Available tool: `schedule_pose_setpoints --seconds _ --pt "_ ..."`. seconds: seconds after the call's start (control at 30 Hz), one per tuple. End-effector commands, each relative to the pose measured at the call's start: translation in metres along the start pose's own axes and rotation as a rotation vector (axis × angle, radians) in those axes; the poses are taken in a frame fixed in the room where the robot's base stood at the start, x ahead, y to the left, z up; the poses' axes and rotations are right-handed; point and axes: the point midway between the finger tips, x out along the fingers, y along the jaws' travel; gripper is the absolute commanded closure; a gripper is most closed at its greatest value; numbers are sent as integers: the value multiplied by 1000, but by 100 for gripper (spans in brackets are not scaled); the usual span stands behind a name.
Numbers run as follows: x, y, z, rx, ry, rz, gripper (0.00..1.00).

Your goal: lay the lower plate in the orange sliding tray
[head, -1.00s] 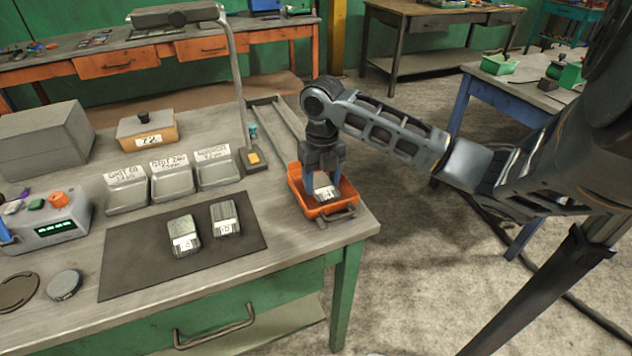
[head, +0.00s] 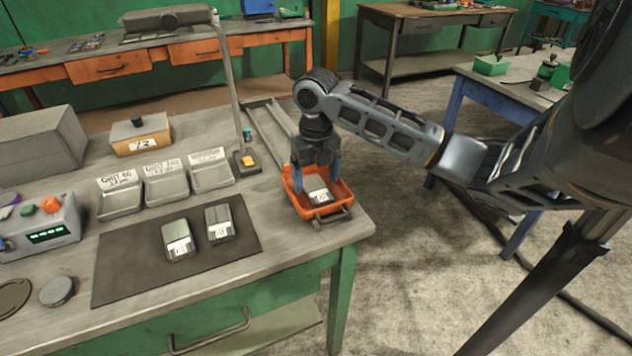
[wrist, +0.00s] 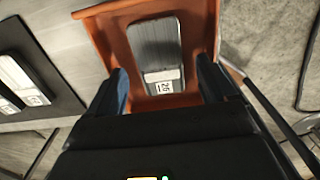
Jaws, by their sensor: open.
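The orange sliding tray (head: 340,192) sits at the right end of the workbench. A grey metal plate with a white label (head: 319,196) lies inside it; the wrist view shows this plate (wrist: 157,45) flat on the tray floor. My gripper (head: 318,181) is over the tray with its blue fingers apart, one on each side of the plate and clear of it. Two similar plates lie side by side on the dark mat (head: 130,270): a left one (head: 179,240) and a right one (head: 220,222).
Three labelled metal bins (head: 166,182) stand behind the mat. A lamp post (head: 229,90) rises from a base beside them. Rails (head: 268,130) run behind the tray. A grey device with a green display (head: 45,230) is at the left. The bench's right edge is close to the tray.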

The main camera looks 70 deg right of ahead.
Motion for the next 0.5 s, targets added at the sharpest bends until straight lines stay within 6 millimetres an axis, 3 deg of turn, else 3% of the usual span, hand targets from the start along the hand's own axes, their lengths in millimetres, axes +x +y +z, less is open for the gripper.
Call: schedule_pose_setpoints --seconds 0.3,0.5 --pt "-66 0 1 -4 -3 -1 15" --pt "-94 0 0 -1 -2 -2 15"
